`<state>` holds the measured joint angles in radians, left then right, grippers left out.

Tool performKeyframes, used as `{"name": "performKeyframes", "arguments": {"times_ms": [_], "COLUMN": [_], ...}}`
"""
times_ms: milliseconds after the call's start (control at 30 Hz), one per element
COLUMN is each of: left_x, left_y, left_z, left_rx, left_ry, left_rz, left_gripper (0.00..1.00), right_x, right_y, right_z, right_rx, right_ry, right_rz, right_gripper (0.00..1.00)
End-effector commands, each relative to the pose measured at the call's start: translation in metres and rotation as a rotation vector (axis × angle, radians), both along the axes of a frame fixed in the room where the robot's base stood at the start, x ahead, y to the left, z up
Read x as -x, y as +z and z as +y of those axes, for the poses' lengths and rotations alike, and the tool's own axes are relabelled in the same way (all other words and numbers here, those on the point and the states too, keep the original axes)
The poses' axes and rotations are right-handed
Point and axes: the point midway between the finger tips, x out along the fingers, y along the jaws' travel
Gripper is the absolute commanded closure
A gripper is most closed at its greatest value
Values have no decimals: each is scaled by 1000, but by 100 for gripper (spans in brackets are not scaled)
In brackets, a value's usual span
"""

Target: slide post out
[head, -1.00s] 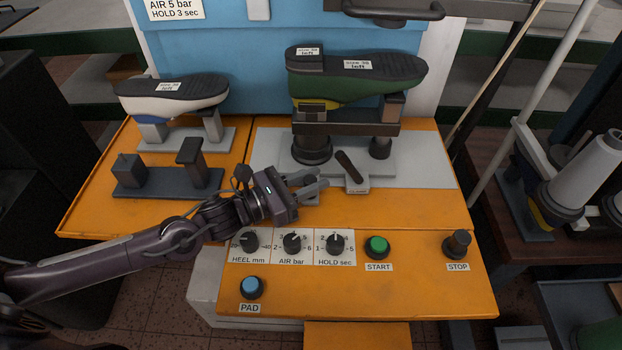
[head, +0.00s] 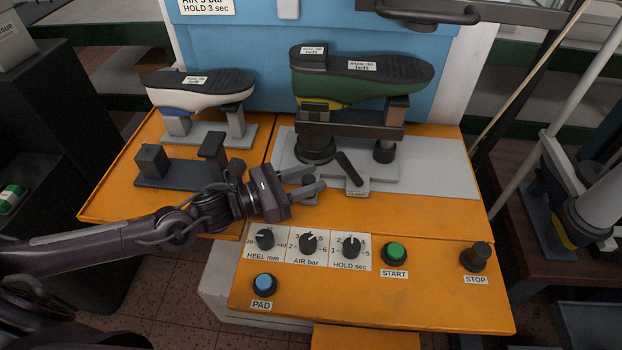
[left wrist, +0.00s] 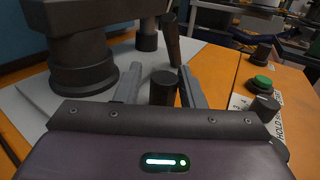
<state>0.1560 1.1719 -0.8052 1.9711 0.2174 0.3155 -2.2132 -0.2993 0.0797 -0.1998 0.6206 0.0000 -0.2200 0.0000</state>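A short dark round post (head: 308,182) stands at the front left edge of the grey plate. It also shows in the left wrist view (left wrist: 163,88). My left gripper (head: 307,180) reaches in from the left, low over the machine top. Its two fingers lie on either side of the post, with visible gaps in the wrist view, so it is open around the post. The post's lower part is partly hidden. My right gripper is in neither view.
A tilted dark lever (head: 350,168) stands just right of the fingers. Behind is a thick dark column (head: 316,150) under a green shoe last (head: 362,87). A white last (head: 200,97) stands at left. Knobs and the START button (head: 395,251) line the front panel.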

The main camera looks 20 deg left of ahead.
Motion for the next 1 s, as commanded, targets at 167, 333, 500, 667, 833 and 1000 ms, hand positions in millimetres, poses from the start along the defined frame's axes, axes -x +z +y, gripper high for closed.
{"name": "performKeyframes", "arguments": {"times_ms": [167, 333, 500, 667, 833, 1000], "left_x": [1, 1, 10, 27, 43, 52], "left_y": [0, 0, -2, -3, -2, -1], "left_z": [-1, -1, 9, 29, 47, 57], "left_rx": [1, 2, -1, -5, -2, 1], "left_ry": [-2, -3, -2, -2, -1, -1], "left_rz": [0, 1, 2, 5, 5, 2], "left_gripper": [54, 54, 54, 54, 54, 54], "right_x": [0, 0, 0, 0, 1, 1], "right_y": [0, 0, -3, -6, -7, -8], "right_z": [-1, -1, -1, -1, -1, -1], "right_rx": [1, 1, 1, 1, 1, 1], "right_ry": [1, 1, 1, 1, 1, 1], "right_rz": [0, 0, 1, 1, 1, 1], "right_gripper": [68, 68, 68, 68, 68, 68]}}
